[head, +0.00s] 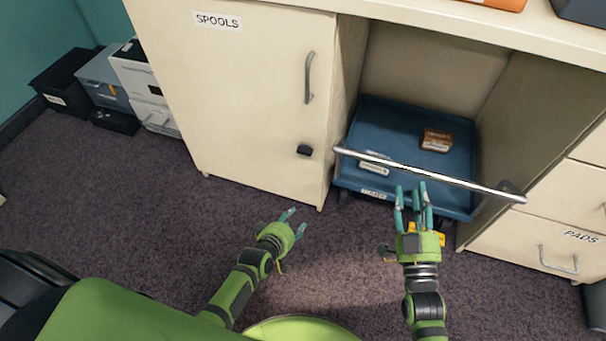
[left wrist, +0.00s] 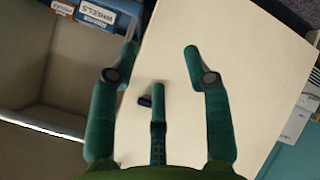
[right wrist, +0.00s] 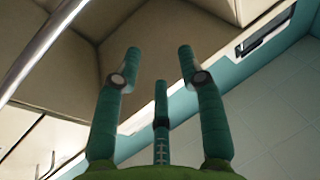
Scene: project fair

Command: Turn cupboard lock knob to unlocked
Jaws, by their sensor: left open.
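The black lock knob (head: 305,150) sits on the lower right of the cream cupboard door (head: 240,90) labelled SPOOLS, below its metal handle (head: 309,78). The door appears closed. My left gripper (head: 291,221) is open and empty in front of the cupboard, lower than the knob and apart from it. In the left wrist view the knob (left wrist: 144,101) shows beside the middle finger, which may hide part of it. My right gripper (head: 412,195) is open, with its fingers near the trolley's push bar; I cannot tell whether they touch it.
Drawers labelled PADS (head: 560,230) are further right. Bins and boxes (head: 105,90) stand at the far left. Carpet before the cupboard is clear.

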